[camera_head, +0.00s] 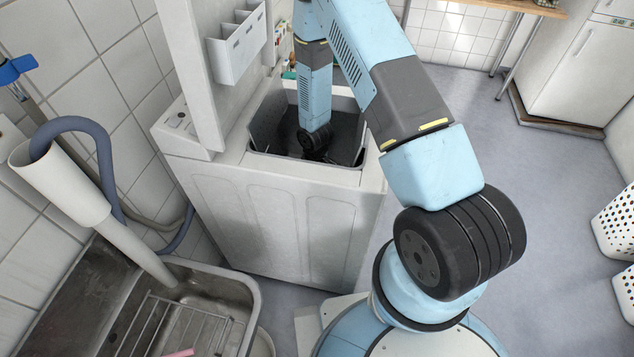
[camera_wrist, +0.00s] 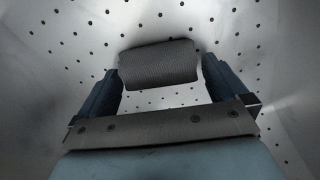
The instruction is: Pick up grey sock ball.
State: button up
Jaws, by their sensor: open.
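The grey sock ball (camera_wrist: 158,63) is a ribbed, dark grey roll lying on the pale, perforated drum wall (camera_wrist: 70,42) in the wrist view. My gripper (camera_wrist: 161,84) is open, with one blue finger at each side of the ball. The ball shows between and beyond the fingertips; I cannot tell whether either finger touches it. In the head view my arm reaches down through the open top of the white washing machine (camera_head: 270,222). There the gripper end is dark and partly hidden inside the opening, and the sock ball cannot be seen.
The machine's raised lid (camera_head: 195,70) stands to the left of my arm, and the opening's rim surrounds it. A white caddy (camera_head: 238,47) hangs behind. A metal sink (camera_head: 210,290) is at lower left. White perforated baskets (camera_head: 617,225) stand at right on clear floor.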

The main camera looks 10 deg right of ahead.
jog(key=shift+c, duration=0.3)
jog(key=c, duration=0.9)
